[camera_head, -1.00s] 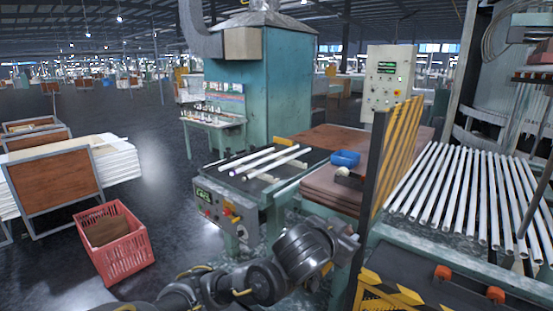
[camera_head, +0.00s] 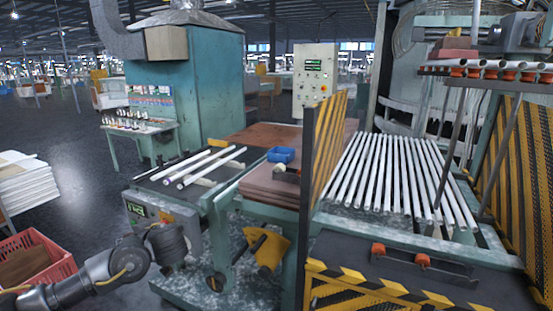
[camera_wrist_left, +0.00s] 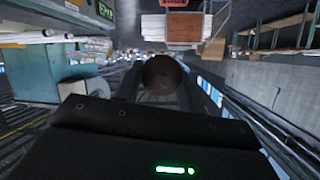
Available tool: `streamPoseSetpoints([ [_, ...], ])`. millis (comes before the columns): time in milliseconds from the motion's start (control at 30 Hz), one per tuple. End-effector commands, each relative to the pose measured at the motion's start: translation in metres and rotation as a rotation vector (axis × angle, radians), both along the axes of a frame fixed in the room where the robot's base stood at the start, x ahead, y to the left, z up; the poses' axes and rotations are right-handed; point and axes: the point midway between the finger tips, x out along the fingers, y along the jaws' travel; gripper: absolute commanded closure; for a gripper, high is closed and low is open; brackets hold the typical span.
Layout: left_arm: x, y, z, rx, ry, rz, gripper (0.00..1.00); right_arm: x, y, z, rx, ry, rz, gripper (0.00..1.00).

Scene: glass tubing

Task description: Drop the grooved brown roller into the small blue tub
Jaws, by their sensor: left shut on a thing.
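The small blue tub (camera_head: 281,154) stands upright on a stack of brown boards in the head view. A brown round end, the roller (camera_wrist_left: 162,73), shows between the two dark fingers of my left gripper (camera_wrist_left: 161,80) in the left wrist view, and the gripper is shut on it. Its grooves are not clear in that dark view. In the head view my left arm ends at the lower left, well left of the tub and lower in the picture; the fingers and roller are hidden there. My right gripper is not in view.
A small dark-and-pale object (camera_head: 288,170) lies just in front of the tub. A striped yellow-black panel (camera_head: 327,150) rises right of the board stack (camera_head: 268,190). White tubes (camera_head: 205,165) lie on the bench to the left. A red crate (camera_head: 40,258) stands at lower left.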

Motion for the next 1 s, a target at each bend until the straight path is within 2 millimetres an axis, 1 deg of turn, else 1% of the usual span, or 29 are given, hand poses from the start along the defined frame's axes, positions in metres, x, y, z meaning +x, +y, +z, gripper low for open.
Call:
streamPoseSetpoints([
  [533, 0.000, -0.001, 0.000, -0.001, 0.000, -0.006, 0.84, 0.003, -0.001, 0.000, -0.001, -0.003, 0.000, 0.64],
  [633, -0.001, -0.008, -0.003, -0.001, 0.000, -0.041, 0.84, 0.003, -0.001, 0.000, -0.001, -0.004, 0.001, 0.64],
  [667, -0.002, -0.012, -0.004, -0.001, 0.001, -0.064, 0.84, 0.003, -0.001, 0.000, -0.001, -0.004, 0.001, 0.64],
  [767, -0.006, -0.036, -0.012, -0.001, 0.001, -0.183, 0.84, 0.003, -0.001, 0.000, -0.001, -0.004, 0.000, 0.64],
  [867, -0.014, -0.070, -0.018, -0.002, 0.001, -0.359, 0.84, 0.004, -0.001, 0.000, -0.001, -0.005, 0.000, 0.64],
  [900, -0.020, -0.085, -0.019, -0.003, 0.000, -0.440, 0.84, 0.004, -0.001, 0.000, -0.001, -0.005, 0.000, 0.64],
  [1000, -0.038, -0.120, -0.016, -0.005, -0.001, -0.643, 0.84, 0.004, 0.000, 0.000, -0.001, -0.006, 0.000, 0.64],
])
